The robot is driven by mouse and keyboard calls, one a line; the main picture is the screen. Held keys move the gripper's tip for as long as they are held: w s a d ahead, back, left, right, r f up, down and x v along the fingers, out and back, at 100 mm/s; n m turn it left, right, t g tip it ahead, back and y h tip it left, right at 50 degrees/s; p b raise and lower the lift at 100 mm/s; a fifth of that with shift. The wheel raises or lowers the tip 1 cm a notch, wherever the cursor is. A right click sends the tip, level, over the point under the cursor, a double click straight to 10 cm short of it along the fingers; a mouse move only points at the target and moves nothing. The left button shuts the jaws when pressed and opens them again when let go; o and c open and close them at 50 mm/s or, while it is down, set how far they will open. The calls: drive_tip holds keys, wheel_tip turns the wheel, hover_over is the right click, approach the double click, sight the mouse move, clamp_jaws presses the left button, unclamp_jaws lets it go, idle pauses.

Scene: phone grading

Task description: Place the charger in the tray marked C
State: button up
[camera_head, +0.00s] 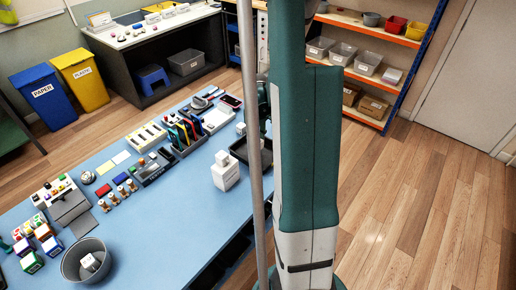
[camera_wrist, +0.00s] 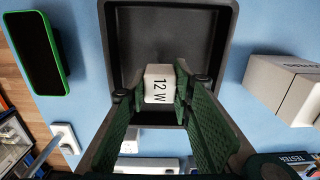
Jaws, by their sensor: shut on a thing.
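The white charger (camera_wrist: 158,84), printed "12 W", is held between the green fingers of my gripper (camera_wrist: 160,96) in the wrist view. A dark square tray (camera_wrist: 218,28) lies beyond the charger in that view, and the charger appears over its lower part. I cannot tell whether the charger touches the tray floor. No letter shows on the visible part of the tray. In the head view a dark tray (camera_head: 238,152) is partly hidden behind my arm, and my gripper is hidden there.
In the wrist view a green-edged phone (camera_wrist: 33,52) lies left of the tray and a pale box (camera_wrist: 280,85) stands right. In the head view a white block-shaped item (camera_head: 225,175) stands near the tray. A grey bin (camera_head: 75,268) and several small items crowd the blue table's left.

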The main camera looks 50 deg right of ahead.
drive_tip(key=shift+f, duration=1.65)
drive_tip(key=shift+f+b, duration=0.2)
drive_tip(key=shift+b, duration=0.15)
drive_tip(key=o, duration=0.9)
drive_tip(key=shift+r, duration=0.2)
drive_tip(key=shift+r+p, duration=0.95)
drive_tip(key=shift+r, duration=5.05)
